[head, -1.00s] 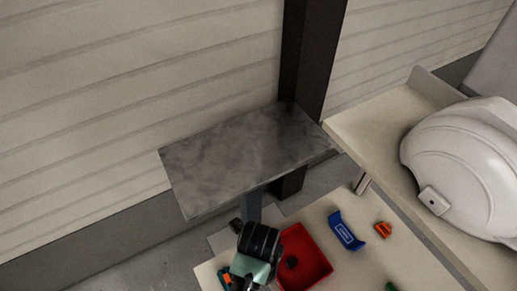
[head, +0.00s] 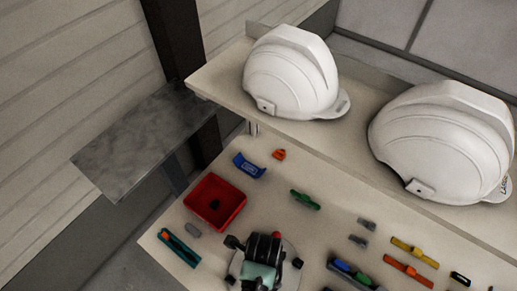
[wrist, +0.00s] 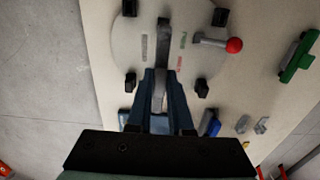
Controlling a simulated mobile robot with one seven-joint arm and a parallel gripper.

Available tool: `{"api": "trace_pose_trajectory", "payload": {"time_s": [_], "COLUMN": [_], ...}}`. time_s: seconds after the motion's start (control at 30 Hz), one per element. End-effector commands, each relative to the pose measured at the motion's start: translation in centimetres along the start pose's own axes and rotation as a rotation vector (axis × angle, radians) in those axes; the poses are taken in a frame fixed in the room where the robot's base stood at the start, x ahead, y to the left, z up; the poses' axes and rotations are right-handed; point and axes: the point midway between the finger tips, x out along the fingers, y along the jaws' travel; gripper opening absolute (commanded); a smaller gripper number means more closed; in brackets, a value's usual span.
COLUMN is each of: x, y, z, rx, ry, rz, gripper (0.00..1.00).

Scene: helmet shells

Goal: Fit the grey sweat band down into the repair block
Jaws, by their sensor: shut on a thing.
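My gripper (wrist: 160,80) is shut on a grey strip, which looks like the sweat band (wrist: 163,36). The strip reaches out beyond the fingertips over a pale round plate (wrist: 130,30) with black clamps, a red-knobbed lever and small grey, green and red marks. I cannot tell whether the strip touches the plate. In the head view my gripper (head: 262,262) is above this plate (head: 290,255) and hides its middle and the strip. I cannot tell for sure which thing is the repair block; a dark holder with blue and green pieces (head: 355,275) stands right of the plate.
A red tray (head: 215,202), teal-handled tool (head: 179,247), blue piece (head: 249,166) and green piece (head: 305,200) lie around the plate. Orange and yellow pieces lie at right. White helmets (head: 290,75) stand on the raised shelf behind. Bare table shows between them.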

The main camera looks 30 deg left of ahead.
Motion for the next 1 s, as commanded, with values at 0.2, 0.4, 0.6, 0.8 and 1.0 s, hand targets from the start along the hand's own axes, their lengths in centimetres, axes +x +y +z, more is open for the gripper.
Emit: {"api": "trace_pose_trajectory", "payload": {"time_s": [0.2,0.4,0.6,0.8,1.0], "x": [0.0,-0.2,1.6,3.7,5.3], "y": [0.0,0.0,0.0,0.0,0.0], "z": [0.0,0.0,0.0,0.0,0.0], "rx": [0.000,0.001,0.000,0.001,0.001], "ry": [0.000,0.001,0.000,0.001,0.000], "rz": [0.000,0.001,0.000,0.001,-0.001], "gripper": [0.00,0.00,0.00,0.00,0.00]}}
